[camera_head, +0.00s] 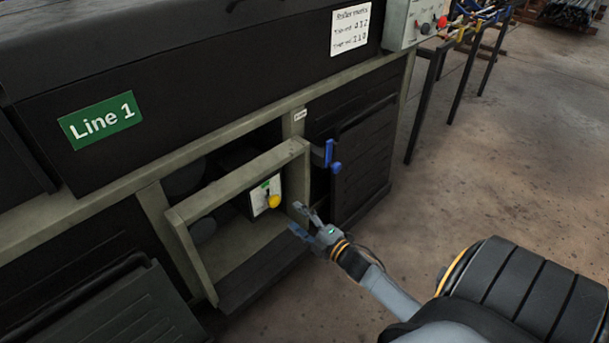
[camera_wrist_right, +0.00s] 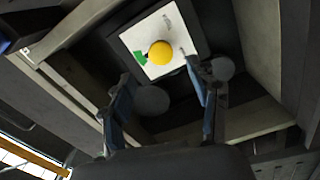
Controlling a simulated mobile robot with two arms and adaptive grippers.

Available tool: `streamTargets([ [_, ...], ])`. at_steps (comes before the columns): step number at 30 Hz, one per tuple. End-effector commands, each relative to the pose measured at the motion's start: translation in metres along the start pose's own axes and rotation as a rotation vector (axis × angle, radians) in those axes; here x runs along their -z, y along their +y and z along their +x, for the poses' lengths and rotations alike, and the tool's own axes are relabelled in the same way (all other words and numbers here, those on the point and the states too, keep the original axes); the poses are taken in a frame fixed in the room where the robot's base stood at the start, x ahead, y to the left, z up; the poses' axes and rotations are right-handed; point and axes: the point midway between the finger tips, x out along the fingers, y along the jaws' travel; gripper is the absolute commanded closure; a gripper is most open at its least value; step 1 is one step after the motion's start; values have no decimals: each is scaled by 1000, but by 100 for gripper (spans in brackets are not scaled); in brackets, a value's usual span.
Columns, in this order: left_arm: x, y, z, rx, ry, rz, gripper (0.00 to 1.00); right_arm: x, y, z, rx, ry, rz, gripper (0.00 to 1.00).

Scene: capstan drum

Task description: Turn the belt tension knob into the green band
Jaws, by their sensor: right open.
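The yellow belt tension knob (camera_head: 274,201) sits on a white plate (camera_head: 262,197) inside an open bay of the machine. A small green band (camera_head: 265,184) shows on the plate. In the right wrist view the round knob (camera_wrist_right: 160,52) is at the plate's middle, with the green band (camera_wrist_right: 140,57) at its left and a grey mark at its upper right. My right gripper (camera_head: 298,217) is open and empty at the bay's right edge, apart from the knob. Its two blue-grey fingers (camera_wrist_right: 162,88) point toward the plate. My left gripper is not in view.
A pale frame (camera_head: 240,172) borders the bay. A blue latch or handle (camera_head: 333,158) juts out at its right. Dark rounded shapes (camera_wrist_right: 150,100) lie behind the fingers.

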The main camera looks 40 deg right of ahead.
Motion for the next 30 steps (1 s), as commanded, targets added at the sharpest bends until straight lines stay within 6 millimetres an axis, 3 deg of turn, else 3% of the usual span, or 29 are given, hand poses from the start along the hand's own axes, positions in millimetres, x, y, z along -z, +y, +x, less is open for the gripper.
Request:
streamTargets([
  [7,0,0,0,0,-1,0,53,0,0,-23,0,-1,1,40],
  [25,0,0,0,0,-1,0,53,1,1,-24,-2,1,3,40],
  [28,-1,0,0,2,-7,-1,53,15,10,-21,-25,27,29,40],
  [30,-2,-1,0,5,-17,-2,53,39,27,-17,-62,72,77,40],
])
